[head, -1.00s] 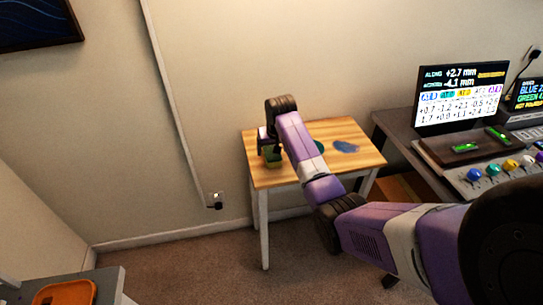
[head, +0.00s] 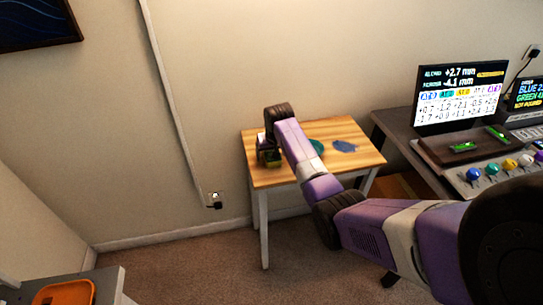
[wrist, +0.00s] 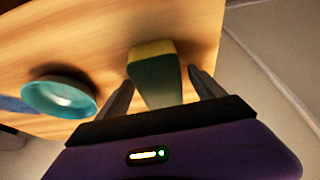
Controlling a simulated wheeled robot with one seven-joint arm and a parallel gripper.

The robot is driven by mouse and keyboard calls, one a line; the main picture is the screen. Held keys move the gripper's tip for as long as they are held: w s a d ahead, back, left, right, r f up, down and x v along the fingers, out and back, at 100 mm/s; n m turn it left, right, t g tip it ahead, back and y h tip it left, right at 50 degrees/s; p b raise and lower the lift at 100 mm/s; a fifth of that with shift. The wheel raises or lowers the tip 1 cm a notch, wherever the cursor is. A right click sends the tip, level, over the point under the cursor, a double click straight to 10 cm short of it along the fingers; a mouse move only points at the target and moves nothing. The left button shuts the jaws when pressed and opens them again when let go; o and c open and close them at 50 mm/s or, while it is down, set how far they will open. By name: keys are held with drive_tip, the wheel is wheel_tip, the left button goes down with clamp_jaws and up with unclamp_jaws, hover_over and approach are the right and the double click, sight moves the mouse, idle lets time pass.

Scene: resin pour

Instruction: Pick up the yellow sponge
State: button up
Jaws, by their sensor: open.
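The yellow sponge (wrist: 152,49) is on the wooden table (wrist: 60,30); in the wrist view it shows a yellow end and a dark green face. My gripper (wrist: 160,90) is open, with one finger on each side of the sponge. I see a gap at each finger, and cannot tell whether either touches it. In the head view my gripper (head: 268,152) is low over the left part of the table, and the sponge there is mostly hidden by it.
A teal round dish (wrist: 60,97) lies beside the sponge, and a blue patch (head: 344,146) lies farther right on the table. A desk with a monitor (head: 461,97) and a knob panel stands at right. An orange tray (head: 66,293) is at lower left.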

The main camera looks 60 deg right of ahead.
sight(271, 152)
drive_tip(key=shift+f, duration=0.1)
drive_tip(key=c, duration=1.4)
wheel_tip(271, 152, up, 21)
drive_tip(key=shift+f+b, duration=0.2)
drive_tip(key=shift+b, duration=0.25)
